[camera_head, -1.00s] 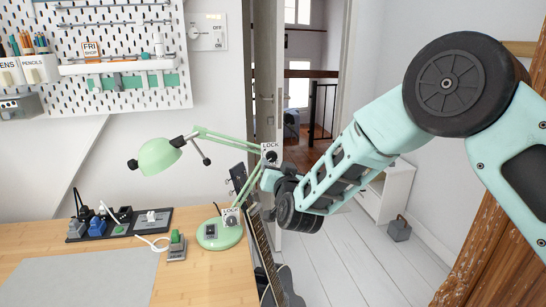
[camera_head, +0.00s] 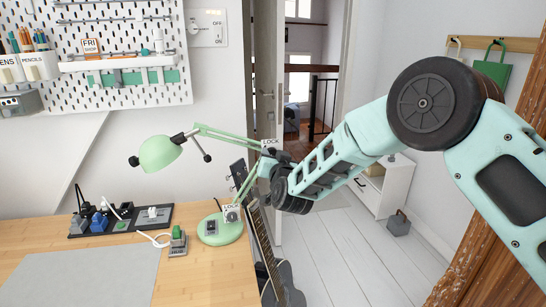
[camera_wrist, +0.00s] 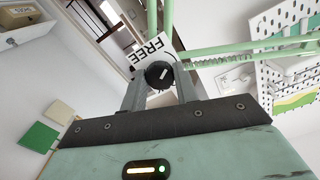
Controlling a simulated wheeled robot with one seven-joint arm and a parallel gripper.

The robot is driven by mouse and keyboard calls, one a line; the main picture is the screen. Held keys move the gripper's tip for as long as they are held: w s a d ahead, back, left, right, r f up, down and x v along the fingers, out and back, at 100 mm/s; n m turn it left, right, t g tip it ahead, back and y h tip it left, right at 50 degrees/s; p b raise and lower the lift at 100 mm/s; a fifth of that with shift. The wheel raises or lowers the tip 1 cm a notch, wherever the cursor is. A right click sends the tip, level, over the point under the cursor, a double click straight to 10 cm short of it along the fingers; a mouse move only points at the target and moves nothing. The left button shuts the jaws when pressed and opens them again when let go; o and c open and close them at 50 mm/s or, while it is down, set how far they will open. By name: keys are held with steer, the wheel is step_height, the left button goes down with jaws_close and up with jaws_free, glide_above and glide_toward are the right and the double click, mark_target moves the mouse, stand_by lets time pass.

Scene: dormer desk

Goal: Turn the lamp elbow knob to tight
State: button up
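The green desk lamp (camera_head: 163,153) stands at the right end of the desk, with its round base (camera_head: 220,229) on the wood. The dark elbow knob (camera_wrist: 159,74) has a pale mark on its face and shows between my two fingers in the wrist view. A white plate (camera_wrist: 150,50) beside it reads FREE; a LOCK label (camera_head: 270,143) shows in the head view. My gripper (camera_wrist: 161,78) is open, a finger on either side of the knob. I cannot tell if the fingers touch it. In the head view my gripper hides the knob.
A second LOCK label (camera_head: 231,207) sits by the lamp base. A guitar (camera_head: 282,282) leans at the desk's right edge, below my arm. A pegboard (camera_head: 118,95) hangs behind the lamp. A white cabinet (camera_head: 385,188) stands to the right. The floor there is mostly clear.

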steer(key=shift+f+b, duration=0.1)
steer(key=shift+b, duration=0.35)
steer(key=m+b, duration=2.2)
steer(key=b, duration=0.5)
steer(key=shift+m, duration=0.3)
steer(key=o, duration=1)
